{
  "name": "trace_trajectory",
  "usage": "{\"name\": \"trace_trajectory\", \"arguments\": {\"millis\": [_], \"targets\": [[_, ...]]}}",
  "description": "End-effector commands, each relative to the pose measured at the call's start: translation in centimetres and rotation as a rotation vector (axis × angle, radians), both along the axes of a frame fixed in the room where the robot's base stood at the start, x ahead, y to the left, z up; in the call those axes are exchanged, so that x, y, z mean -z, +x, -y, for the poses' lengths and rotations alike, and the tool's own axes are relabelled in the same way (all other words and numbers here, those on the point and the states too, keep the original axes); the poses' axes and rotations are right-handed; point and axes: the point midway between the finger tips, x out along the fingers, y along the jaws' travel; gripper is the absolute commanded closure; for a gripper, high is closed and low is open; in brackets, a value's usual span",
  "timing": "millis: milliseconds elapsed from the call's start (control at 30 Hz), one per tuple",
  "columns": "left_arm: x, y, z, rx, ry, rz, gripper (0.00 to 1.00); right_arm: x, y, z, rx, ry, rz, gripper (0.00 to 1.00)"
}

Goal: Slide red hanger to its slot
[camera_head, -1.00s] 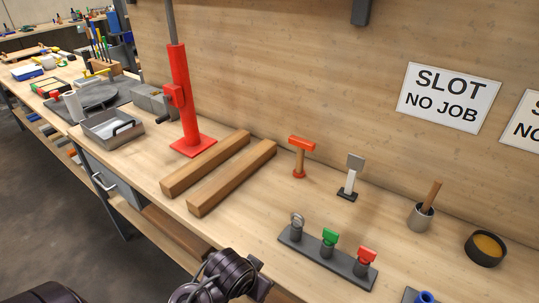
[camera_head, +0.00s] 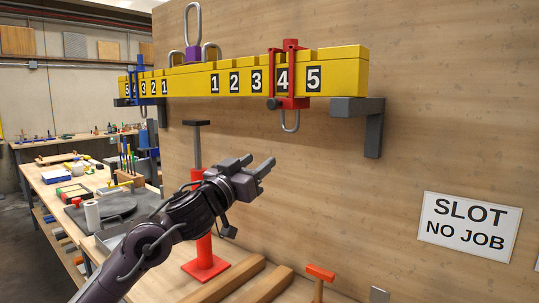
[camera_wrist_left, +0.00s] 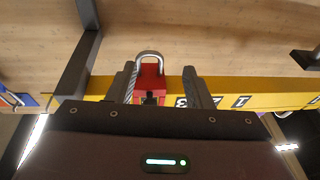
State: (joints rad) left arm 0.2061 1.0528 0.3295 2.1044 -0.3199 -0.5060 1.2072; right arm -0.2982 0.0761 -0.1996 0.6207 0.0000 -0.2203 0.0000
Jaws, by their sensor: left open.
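The red hanger (camera_head: 287,75) straddles the yellow numbered beam (camera_head: 342,72) at the number 4, partly covering that plate, with a grey loop hanging below. My left gripper (camera_head: 260,164) is open and empty below the beam, lower and to the left of the hanger's loop in the head view. In the left wrist view, the red hanger (camera_wrist_left: 149,84) and its loop appear between the open fingers of my left gripper (camera_wrist_left: 163,84); no contact is visible. My right gripper is not in view.
A purple hanger (camera_head: 193,52) sits mid-beam and a blue hanger (camera_head: 144,88) farther left. A dark bracket (camera_head: 374,130) supports the beam's right end. A red stand (camera_head: 205,245) rises from the bench behind my arm.

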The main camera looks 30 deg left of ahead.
Motion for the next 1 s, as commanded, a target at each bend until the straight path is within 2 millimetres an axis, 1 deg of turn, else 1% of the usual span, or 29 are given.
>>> {"name": "trace_trajectory", "arguments": {"millis": [33,100,200,267,367,600,800,1000], "targets": [[-3.5,-0.9,-0.2,0.027,0.007,0.057,0.54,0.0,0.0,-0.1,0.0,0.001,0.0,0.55],[-6.4,-1.8,-0.2,0.064,0.003,0.103,0.54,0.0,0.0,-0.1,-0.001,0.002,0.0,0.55],[-8.6,-2.5,-0.2,0.093,-0.002,0.135,0.54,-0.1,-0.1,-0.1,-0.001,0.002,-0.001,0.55],[-9.2,-2.5,-0.1,0.101,-0.004,0.142,0.54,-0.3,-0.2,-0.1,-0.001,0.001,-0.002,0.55],[-9.7,-2.0,-0.1,0.103,-0.006,0.141,0.54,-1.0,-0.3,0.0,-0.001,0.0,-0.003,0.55],[-11.1,0.6,0.0,0.1,-0.009,0.142,0.54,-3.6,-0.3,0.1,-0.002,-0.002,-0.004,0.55],[-11.8,2.8,0.2,0.101,-0.01,0.142,0.54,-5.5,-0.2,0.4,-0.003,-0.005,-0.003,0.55],[-12.0,4.2,0.3,0.1,-0.008,0.141,0.54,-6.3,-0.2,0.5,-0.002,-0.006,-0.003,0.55]]}}
